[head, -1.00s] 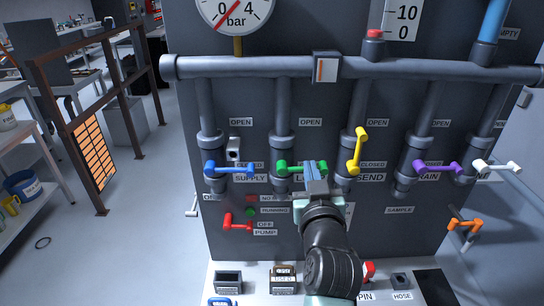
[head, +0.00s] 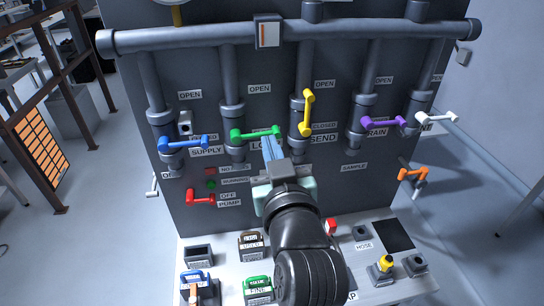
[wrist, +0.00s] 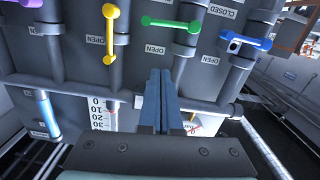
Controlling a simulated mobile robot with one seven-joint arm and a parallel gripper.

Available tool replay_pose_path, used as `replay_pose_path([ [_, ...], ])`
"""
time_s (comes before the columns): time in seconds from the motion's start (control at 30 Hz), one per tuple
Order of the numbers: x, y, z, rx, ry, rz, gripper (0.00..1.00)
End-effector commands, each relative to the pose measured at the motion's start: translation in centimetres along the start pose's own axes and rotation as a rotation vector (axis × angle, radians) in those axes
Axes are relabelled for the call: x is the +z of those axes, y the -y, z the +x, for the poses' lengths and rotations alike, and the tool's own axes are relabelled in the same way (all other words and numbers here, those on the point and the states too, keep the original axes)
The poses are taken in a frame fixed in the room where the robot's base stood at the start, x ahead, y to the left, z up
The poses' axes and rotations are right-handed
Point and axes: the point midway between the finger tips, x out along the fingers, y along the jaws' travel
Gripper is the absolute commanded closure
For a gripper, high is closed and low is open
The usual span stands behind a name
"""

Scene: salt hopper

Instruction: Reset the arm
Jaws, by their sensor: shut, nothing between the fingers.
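My gripper (head: 270,146) is in front of the grey panel in the head view, its blue fingers shut with nothing between them. Its tips appear just below the green valve handle (head: 255,133); I cannot tell whether they touch it. In the wrist view the closed fingers (wrist: 163,98) point at the panel, and the green handle (wrist: 171,24) shows beyond them, apart from the tips in that picture. The green handle lies roughly level, while the yellow handle (head: 308,112) beside it stands upright. My arm hides part of the panel and shelf.
Blue handle (head: 184,142), purple handle (head: 382,122), white handle (head: 436,118), red pump lever (head: 201,197) and orange handle (head: 413,174) stick out around the panel. A shelf (head: 350,285) below holds several small containers. The floor at left (head: 100,240) is clear.

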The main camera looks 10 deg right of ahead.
Motion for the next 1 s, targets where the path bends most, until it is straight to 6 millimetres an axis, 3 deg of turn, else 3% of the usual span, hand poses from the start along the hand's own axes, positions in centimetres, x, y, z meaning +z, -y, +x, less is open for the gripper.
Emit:
replay_pose_path([
  [0.2, 0.0, 0.0, -1.3, 0.0, 0.0, 0.001, 1.0],
  [0.67, 0.0, 0.0, -1.4, -0.001, 0.0, 0.0, 1.0],
  [0.73, -0.9, 0.1, -1.4, 0.001, -0.019, -0.001, 1.0],
  [0.87, -6.0, 0.8, -2.0, 0.011, -0.132, -0.006, 1.0],
  [1.0, -15.3, 2.1, -4.6, 0.029, -0.354, 0.001, 1.0],
])
